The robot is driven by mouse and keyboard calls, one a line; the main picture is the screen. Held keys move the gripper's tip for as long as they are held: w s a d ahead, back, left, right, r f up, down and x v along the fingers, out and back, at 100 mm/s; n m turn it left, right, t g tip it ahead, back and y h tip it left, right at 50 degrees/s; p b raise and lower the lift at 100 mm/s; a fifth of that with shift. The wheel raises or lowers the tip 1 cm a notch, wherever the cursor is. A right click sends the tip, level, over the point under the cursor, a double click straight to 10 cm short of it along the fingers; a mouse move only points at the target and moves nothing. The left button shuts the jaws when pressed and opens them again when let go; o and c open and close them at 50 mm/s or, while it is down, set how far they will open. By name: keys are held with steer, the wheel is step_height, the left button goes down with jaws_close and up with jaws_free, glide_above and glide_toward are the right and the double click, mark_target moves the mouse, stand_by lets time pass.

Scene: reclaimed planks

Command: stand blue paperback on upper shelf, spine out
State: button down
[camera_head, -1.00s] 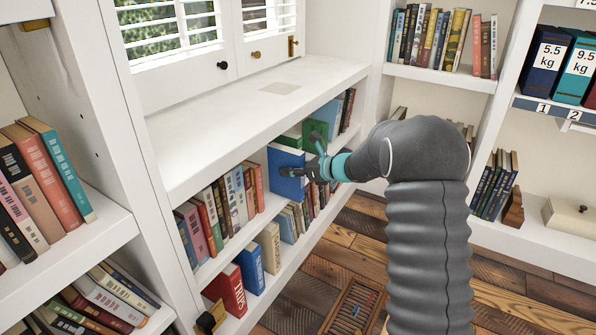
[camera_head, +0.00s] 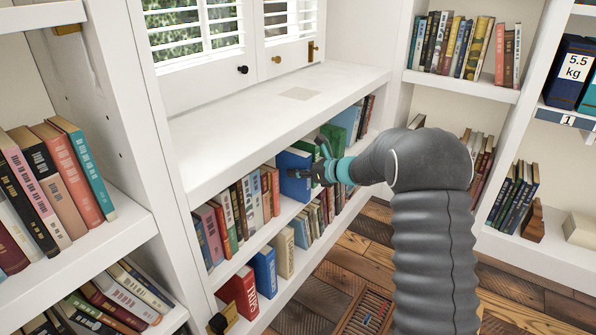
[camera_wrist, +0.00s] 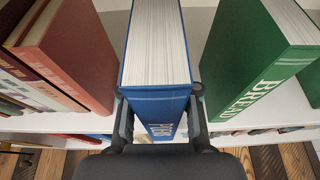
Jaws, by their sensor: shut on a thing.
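The blue paperback (camera_head: 293,176) is upright on the upper shelf (camera_head: 262,222) under the white window ledge. In the wrist view the blue book (camera_wrist: 157,100) stands between my finger pads, its spine with pale lettering facing out toward me and its page edges on top. My gripper (camera_head: 318,172) is shut on the book by its spine end; in the wrist view the fingers (camera_wrist: 158,105) press on both covers. Part of the book is hidden behind my gripper in the head view.
A green book (camera_wrist: 262,65) stands just right of the blue one, with a gap. A reddish-brown book (camera_wrist: 68,50) stands to the left, also apart. A lower shelf holds a red book (camera_head: 238,292) and more blue ones. The ledge (camera_head: 250,115) above is bare.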

steer(key=shift+f, duration=0.2)
steer(key=c, duration=0.8)
jaws_free()
steer(key=shift+o, duration=0.2)
steer(key=shift+s+d, duration=0.1)
